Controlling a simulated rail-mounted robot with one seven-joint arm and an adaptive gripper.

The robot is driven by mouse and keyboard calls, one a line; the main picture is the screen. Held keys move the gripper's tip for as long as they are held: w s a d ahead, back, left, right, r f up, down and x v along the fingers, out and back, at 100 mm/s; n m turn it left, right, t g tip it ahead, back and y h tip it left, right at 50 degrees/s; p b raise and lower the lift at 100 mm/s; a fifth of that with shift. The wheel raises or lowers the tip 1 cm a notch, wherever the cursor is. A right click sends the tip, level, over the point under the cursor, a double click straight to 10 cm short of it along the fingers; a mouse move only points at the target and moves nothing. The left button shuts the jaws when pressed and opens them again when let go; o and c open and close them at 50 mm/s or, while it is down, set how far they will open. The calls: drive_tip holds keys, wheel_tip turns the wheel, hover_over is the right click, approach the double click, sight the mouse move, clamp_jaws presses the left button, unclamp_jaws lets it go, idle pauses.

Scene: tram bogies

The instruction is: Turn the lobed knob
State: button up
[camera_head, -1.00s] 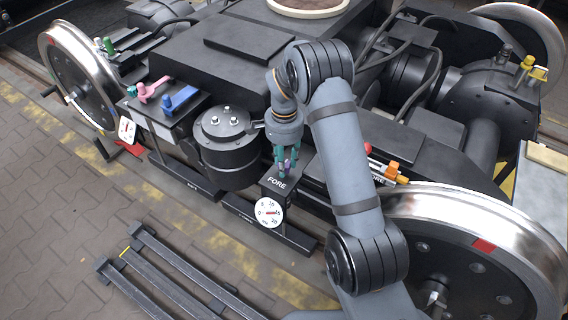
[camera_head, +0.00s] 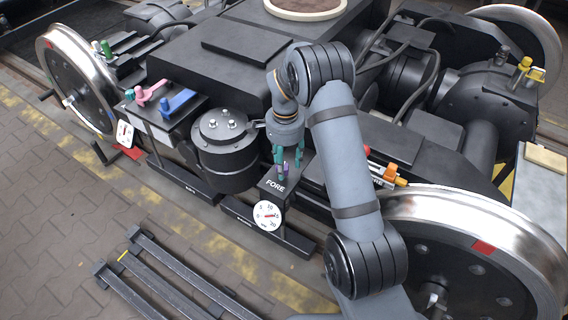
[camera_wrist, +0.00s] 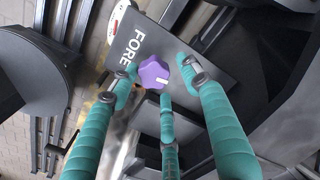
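The purple lobed knob (camera_wrist: 154,74) has a white mark on its top, pointing to the right in the wrist view. In the wrist view the fingers (camera_wrist: 160,78) stand around the knob, with visible gaps at left and right. Whether the middle finger touches it I cannot tell. The white dial (camera_head: 267,215) on the box's front has a red needle pointing right.
A black cylinder (camera_head: 225,150) stands left of the FORE box. Another box carries pink (camera_head: 152,92) and blue (camera_head: 178,102) handles. Orange and red fittings (camera_head: 390,174) lie right of my arm, above a large wheel (camera_head: 480,250). Metal rails (camera_head: 160,275) lie on the paved floor.

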drive_tip(key=shift+s+a, duration=0.1)
drive_tip(key=shift+a, duration=0.05)
drive_tip(key=shift+r, duration=0.3)
wheel_tip(320, 180, up, 11)
drive_tip(key=shift+r, duration=0.15)
idle(0.3)
